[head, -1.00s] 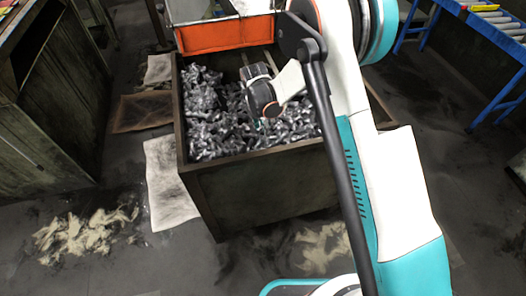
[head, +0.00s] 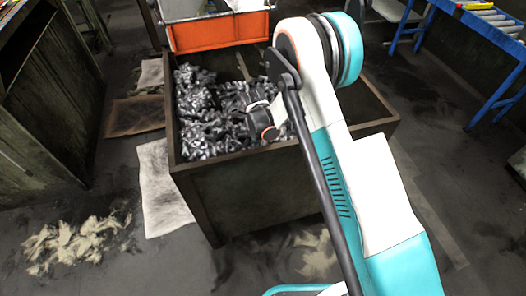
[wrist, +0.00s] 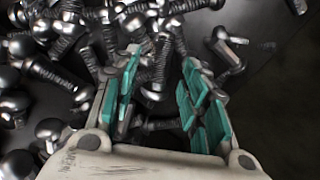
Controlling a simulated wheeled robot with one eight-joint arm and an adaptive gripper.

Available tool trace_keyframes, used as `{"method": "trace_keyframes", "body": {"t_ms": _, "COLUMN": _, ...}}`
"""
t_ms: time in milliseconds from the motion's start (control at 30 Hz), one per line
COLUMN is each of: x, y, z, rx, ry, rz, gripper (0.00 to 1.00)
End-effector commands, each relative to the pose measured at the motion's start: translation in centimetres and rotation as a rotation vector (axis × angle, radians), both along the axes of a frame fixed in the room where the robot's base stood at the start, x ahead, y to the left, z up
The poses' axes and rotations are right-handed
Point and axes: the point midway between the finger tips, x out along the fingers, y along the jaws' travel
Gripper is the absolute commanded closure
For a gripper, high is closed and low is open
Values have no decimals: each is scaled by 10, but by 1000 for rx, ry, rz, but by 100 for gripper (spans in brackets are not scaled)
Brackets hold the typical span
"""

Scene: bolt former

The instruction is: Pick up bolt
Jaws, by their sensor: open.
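A heap of grey metal bolts (head: 203,112) fills the left and middle of a large open bin (head: 255,190). In the wrist view, bolts (wrist: 62,72) with round heads and threaded shanks lie tangled. My gripper (wrist: 160,85) is open, its teal-padded fingers pointing at the heap. A threaded bolt (wrist: 163,60) shows between the fingertips, and another bolt (wrist: 160,125) lies crosswise deeper between the fingers. I cannot tell whether the fingers touch any bolt. In the head view my arm hides the gripper's fingers and part of the heap.
An orange container (head: 218,32) stands at the bin's back edge. The bin's right part looks bare. A wooden cabinet (head: 45,110) stands left, and a blue-framed roller conveyor (head: 495,85) is at the upper right. Pale debris (head: 75,240) lies on the floor.

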Motion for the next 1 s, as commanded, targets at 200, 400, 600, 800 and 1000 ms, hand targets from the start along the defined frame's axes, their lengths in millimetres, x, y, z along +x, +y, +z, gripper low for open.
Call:
{"method": "trace_keyframes", "body": {"t_ms": 200, "x": 2, "y": -2, "z": -13, "rx": 0, "ry": 0, "rz": 0, "gripper": 59}}
{"method": "trace_keyframes", "body": {"t_ms": 400, "x": 1, "y": -2, "z": -12, "rx": 0, "ry": 0, "rz": 0, "gripper": 77}}
{"method": "trace_keyframes", "body": {"t_ms": 600, "x": 1, "y": -2, "z": -12, "rx": 0, "ry": 0, "rz": 0, "gripper": 100}}
{"method": "trace_keyframes", "body": {"t_ms": 800, "x": 1, "y": -2, "z": -12, "rx": 0, "ry": 0, "rz": 0, "gripper": 100}}
{"method": "trace_keyframes", "body": {"t_ms": 1000, "x": 2, "y": -2, "z": -1, "rx": 0, "ry": 0, "rz": 0, "gripper": 100}}
